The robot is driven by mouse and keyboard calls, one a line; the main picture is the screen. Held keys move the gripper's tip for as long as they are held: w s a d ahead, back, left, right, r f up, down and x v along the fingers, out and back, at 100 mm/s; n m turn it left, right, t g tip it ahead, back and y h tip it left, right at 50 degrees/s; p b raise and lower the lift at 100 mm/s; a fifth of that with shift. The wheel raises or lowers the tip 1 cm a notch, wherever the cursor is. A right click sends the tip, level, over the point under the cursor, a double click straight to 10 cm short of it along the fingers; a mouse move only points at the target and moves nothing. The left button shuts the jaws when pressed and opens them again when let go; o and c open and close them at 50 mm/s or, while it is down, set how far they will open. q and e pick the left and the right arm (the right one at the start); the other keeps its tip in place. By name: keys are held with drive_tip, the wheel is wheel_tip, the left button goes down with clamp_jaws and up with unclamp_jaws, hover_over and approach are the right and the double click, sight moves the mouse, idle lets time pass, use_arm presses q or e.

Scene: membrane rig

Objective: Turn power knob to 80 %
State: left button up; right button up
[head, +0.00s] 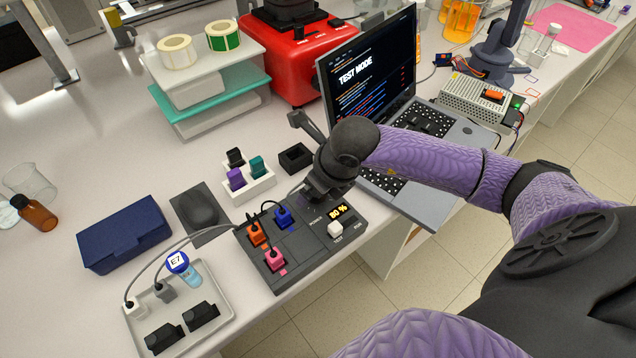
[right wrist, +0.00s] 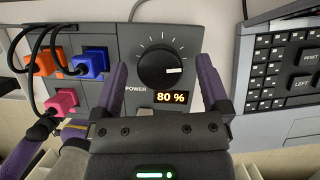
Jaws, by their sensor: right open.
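The power knob (right wrist: 160,67) is a round black dial with a white pointer line, on the dark grey control box (head: 292,263). Its pointer aims to the right in the right wrist view. The display (right wrist: 172,97) under it reads 80 %, and it also shows in the head view (head: 338,212). My right gripper (right wrist: 161,75) is open, with its purple fingers on either side of the knob and apart from it. In the head view my right gripper (head: 322,188) is over the box and hides the knob. My left gripper is not in view.
Orange (head: 257,236), blue (head: 283,218) and pink (head: 274,257) plugs sit in the box, with cables at the left. A white button (head: 335,229) is beside the display. An open laptop (head: 366,70) stands close on the right. A tray (head: 226,307) lies at the front left.

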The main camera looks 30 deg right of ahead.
drive_tip(key=p+v, duration=0.1)
drive_tip(key=v, duration=0.8)
drive_tip(key=shift+s+r+p, duration=0.2)
drive_tip(key=shift+r+p, duration=0.15)
drive_tip(key=shift+p, duration=0.05)
drive_tip(key=shift+d, duration=0.1)
